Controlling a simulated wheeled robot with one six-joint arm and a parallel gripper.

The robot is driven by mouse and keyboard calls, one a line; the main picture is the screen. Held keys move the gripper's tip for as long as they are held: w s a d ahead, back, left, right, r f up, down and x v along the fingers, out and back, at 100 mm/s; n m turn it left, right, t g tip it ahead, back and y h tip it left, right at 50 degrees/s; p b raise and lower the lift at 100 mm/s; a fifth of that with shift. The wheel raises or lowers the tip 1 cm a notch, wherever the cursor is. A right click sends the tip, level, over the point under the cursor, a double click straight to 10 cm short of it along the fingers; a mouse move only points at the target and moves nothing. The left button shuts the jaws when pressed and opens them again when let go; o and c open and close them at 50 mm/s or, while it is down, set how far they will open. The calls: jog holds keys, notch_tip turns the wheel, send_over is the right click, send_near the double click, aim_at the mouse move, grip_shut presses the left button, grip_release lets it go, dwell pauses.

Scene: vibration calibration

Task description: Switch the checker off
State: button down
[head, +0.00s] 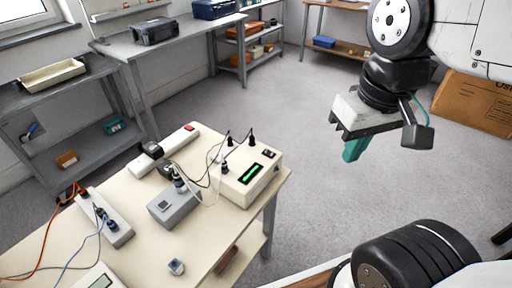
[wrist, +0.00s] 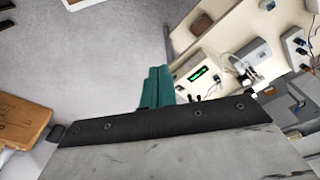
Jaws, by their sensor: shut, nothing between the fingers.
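A cream box with a lit green display (head: 247,177) stands at the right end of the cream table. It looks like the checker, but no label is readable. A small black switch (head: 268,154) sits on its top near the back right corner; its position is too small to tell. Black plugs and cables enter its top. The box also shows in the wrist view (wrist: 201,77), with its display lit. My gripper (head: 352,152) is in the air, to the right of and above the table, apart from the box. Its teal fingers (wrist: 158,84) are shut and empty.
On the table (head: 140,168) are a grey box (head: 173,208) with plugs, a white bar with a red switch (head: 189,128), a power strip (head: 105,220) and a small pale item (head: 176,267). Loose cables cross between them. The floor (head: 340,205) right of the table is clear.

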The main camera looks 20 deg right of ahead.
jog(key=n, duration=2.5)
send_over(267, 151)
jog(key=s+d, duration=0.1)
jog(key=s, duration=0.1)
notch_tip(267, 151, down, 10)
jog(key=shift+w+f+y, duration=0.2)
jog(key=shift+y, duration=0.2)
jog(key=f, duration=0.4)
jog(key=w+f, duration=0.1)
jog(key=f, duration=0.4)
jog(key=a+f, duration=0.1)
jog(key=f, duration=0.4)
jog(key=shift+w, duration=0.15)
